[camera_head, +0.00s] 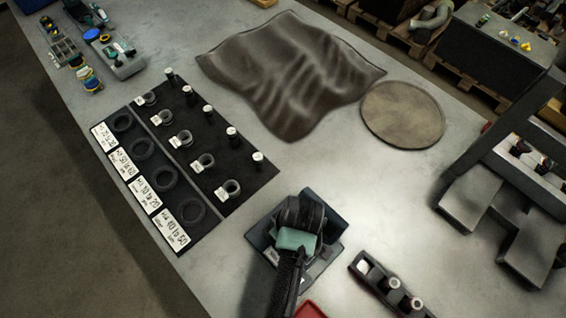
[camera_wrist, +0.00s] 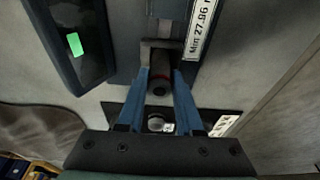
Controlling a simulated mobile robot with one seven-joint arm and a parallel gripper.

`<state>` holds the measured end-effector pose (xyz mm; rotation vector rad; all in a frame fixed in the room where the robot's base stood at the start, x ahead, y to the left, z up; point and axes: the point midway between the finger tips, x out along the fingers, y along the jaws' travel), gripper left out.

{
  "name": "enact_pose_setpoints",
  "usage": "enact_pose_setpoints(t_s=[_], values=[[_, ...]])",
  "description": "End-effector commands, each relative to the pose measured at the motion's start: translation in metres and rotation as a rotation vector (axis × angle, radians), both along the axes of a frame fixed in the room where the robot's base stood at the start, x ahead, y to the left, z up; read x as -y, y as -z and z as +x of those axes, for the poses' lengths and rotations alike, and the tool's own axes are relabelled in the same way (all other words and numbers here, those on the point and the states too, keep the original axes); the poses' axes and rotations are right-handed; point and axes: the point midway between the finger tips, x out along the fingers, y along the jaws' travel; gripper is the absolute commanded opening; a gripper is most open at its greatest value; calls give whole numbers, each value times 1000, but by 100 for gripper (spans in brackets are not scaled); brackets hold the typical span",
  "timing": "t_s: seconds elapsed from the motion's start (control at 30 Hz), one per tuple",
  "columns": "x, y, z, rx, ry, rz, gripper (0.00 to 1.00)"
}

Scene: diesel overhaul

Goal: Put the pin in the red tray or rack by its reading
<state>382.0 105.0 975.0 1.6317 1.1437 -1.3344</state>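My gripper (camera_head: 297,238) is over the dark blue measuring station (camera_head: 262,240) near the front of the bench, and hides part of it. In the wrist view my two blue fingers (camera_wrist: 161,78) stand on either side of a dark pin (camera_wrist: 159,86) with a reddish band, and seem closed on it. The pin is at a grey bracket (camera_wrist: 160,45); whether it touches it I cannot tell. A gauge with a lit green display (camera_wrist: 74,44) shows no legible figure. A label (camera_wrist: 199,30) reads "Min 27.96". The red tray (camera_head: 310,310) shows only an edge. A dark rack (camera_head: 372,280) holds white-topped pins.
A black mat (camera_head: 215,140) at left carries rings, clamps, white-topped pins and range labels. A crumpled cloth (camera_head: 285,70) and a round disc (camera_head: 402,114) lie behind. A grey stand (camera_head: 500,190) is at right. Bare bench lies between the disc and the rack.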

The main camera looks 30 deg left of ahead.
Motion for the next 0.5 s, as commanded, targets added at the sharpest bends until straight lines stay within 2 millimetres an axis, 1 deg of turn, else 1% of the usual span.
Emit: enact_pose_setpoints(t_s=[0.03, 0.1, 0.13, 0.37, 0.5], values=[[0, 0, 0, 0, 0, 0, 14], [0, 0, 0, 0, 0, 0, 1], [0, 0, 0, 0, 0, 0, 0], [0, -2, 0, 1, 0, 1, 0], [0, -7, 1, 1, 0, 1, 0]])
